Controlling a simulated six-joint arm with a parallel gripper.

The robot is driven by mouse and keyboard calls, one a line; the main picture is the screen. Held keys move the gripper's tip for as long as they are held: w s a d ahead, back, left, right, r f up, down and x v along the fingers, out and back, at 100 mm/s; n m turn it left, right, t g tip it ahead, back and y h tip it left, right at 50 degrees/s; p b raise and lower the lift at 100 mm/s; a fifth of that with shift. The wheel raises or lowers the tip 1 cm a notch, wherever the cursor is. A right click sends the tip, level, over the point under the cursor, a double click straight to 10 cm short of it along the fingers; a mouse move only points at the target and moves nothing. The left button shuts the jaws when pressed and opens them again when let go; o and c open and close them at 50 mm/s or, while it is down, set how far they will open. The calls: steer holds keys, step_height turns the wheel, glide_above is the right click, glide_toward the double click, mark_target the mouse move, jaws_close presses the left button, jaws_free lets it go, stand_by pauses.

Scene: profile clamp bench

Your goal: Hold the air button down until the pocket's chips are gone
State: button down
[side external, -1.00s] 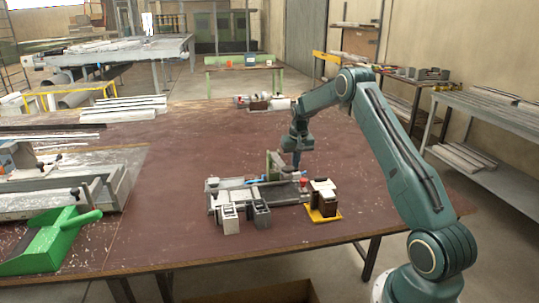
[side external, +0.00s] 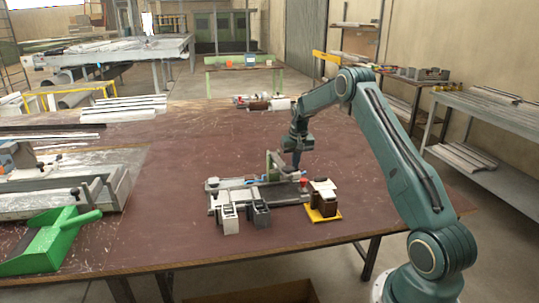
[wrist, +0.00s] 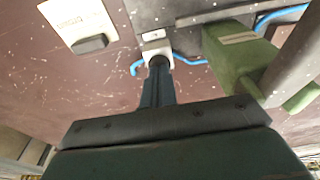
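The clamp fixture (side external: 225,205) lies on the red-brown bench, with a green upright block (side external: 273,163) at its back. My gripper (side external: 297,166) points down at the fixture's right part, beside the green block. In the wrist view, my gripper (wrist: 157,66) has its fingers together, with no gap showing. Their tips are at a small pale block (wrist: 155,47) with a dark round part, which may be the air button. The tips hide part of it, so whether it is pressed down cannot be told. The pocket and its chips cannot be made out.
A blue hose (wrist: 188,62) runs by the pale block, and the green block (wrist: 235,55) stands close on the right. A light plate with a black piece (wrist: 90,44) is at upper left. A yellow-based brown block (side external: 322,203) and a green dustpan (side external: 48,242) sit on the bench.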

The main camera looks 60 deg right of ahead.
stand_by(0.3)
steer(key=shift+r, duration=3)
steer(key=shift+a+r, duration=0.15)
steer(key=shift+r, duration=0.05)
steer(key=s+a+r+n+t, duration=0.15)
steer(key=s+a+r, duration=0.25)
steer(key=a+r, duration=0.65)
steer(key=s+a+r+n+t, duration=0.1)
steer(key=s+a+r+n, duration=0.25)
steer(key=a+r, duration=0.7)
steer(key=s+a+f+n+t, duration=0.1)
steer(key=s+a+f+n, duration=0.1)
steer(key=s+a, duration=0.6)
steer(key=s+a+f+n+t+y, duration=0.1)
steer(key=s+a+f+n, duration=0.1)
steer(key=s+a, duration=0.7)
steer(key=s+f, duration=0.1)
steer(key=s, duration=0.4)
